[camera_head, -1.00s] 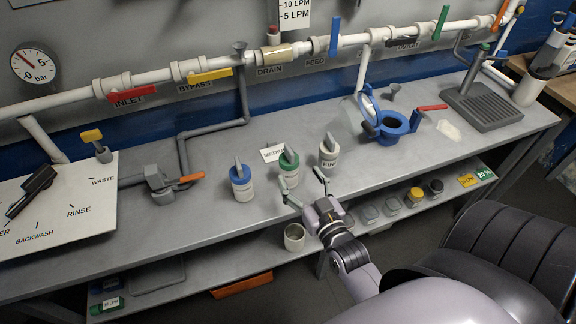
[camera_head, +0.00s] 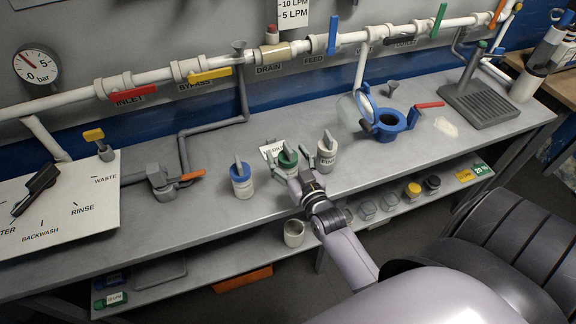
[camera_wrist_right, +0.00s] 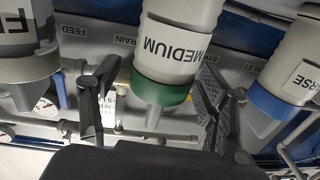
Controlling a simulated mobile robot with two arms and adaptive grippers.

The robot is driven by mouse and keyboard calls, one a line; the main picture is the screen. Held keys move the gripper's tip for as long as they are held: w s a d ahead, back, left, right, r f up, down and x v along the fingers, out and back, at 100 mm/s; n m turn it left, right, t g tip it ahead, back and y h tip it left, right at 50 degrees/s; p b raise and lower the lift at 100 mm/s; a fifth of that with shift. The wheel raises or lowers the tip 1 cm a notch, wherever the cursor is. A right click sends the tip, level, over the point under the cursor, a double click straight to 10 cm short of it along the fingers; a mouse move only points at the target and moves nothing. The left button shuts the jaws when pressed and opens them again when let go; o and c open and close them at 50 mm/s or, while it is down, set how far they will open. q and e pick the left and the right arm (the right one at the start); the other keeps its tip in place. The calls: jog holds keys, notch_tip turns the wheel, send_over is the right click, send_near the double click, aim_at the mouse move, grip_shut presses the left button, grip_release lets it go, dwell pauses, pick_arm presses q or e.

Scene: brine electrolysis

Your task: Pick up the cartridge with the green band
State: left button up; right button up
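The cartridge with the green band (camera_head: 287,159) stands upright on the bench, between a blue-banded cartridge (camera_head: 242,182) and a grey-topped cartridge (camera_head: 327,154). My right gripper (camera_head: 292,170) is at its near side, hiding its lower part in the head view. In the right wrist view, where things appear upside down, the green-banded cartridge (camera_wrist_right: 167,62), labelled MEDIUM, sits between the open fingers of my right gripper (camera_wrist_right: 155,105). Gaps show between the band and each finger. My left gripper is not in view.
The grey-topped cartridge stands close to the right finger in the head view. A label card (camera_head: 272,149) lies behind the cartridges. A blue ring-shaped housing (camera_head: 392,124) is farther right. A lower shelf holds a cup (camera_head: 293,233).

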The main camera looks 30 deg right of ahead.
jog(key=c, duration=1.3)
jog(key=shift+c, duration=0.5)
jog(key=shift+r, duration=0.1)
